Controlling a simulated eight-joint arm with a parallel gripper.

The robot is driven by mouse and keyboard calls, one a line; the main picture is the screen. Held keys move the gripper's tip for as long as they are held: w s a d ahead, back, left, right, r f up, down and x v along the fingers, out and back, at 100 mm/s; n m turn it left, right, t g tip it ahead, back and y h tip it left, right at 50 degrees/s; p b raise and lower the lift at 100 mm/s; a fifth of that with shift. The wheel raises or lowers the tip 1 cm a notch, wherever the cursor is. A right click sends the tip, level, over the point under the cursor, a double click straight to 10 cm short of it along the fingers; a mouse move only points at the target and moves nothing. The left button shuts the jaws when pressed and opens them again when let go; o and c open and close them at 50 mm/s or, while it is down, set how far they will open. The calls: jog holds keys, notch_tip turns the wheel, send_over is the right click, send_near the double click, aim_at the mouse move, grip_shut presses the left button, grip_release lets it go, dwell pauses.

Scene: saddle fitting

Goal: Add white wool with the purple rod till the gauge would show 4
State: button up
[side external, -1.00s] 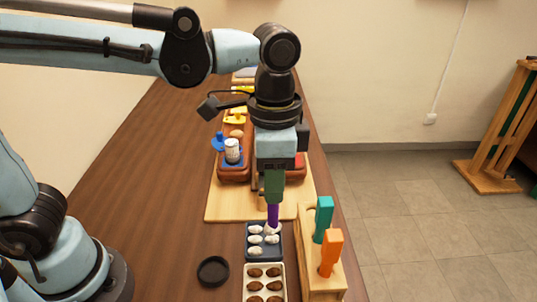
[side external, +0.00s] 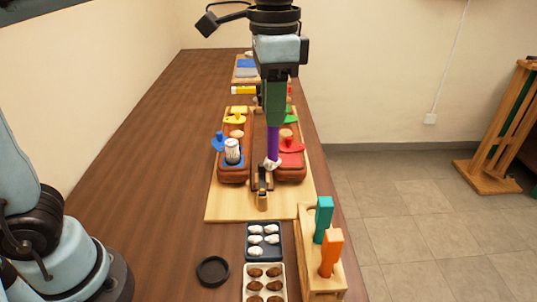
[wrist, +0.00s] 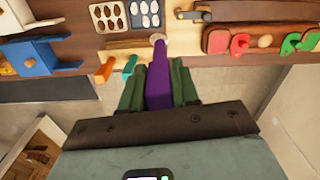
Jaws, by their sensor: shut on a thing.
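My gripper (side external: 274,118) is shut on the purple rod (side external: 273,143), which points down; both also show in the wrist view, the gripper (wrist: 158,95) around the rod (wrist: 158,78). A white wool tuft (side external: 272,164) is at the rod's lower tip, above or at the gap between the brown saddle's left panel (side external: 234,175) and right panel (side external: 292,173). I cannot tell if it touches the saddle. White wool tufts (side external: 255,240) lie in the dark tray (side external: 248,258) at the front. A white marked cylinder (side external: 232,151) stands on the left panel; I cannot read a gauge value.
A pale tray of brown tufts (side external: 265,284) lies in front of the dark tray. A wooden rack (side external: 323,283) holds teal (side external: 323,218) and orange (side external: 331,252) handled tools at right. Blue, yellow, red and green tabs edge the panels. A black ring (side external: 213,270) lies on clear table at left.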

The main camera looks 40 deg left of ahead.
jog(key=w+a+n, duration=0.2)
jog(key=w+a, duration=0.2)
jog(key=a, duration=0.6)
jog(key=w+a+n, duration=0.2)
jog(key=w+a, duration=0.3)
jog(key=a, duration=0.6)
notch_tip(320, 180, down, 10)
jog(key=shift+s+f, duration=0.15)
jog(key=shift+f, duration=0.1)
jog(key=shift+a+f, duration=0.1)
jog(key=shift+f, duration=1.7)
dwell(0.9)
notch_tip(320, 180, up, 8)
dwell(1.1)
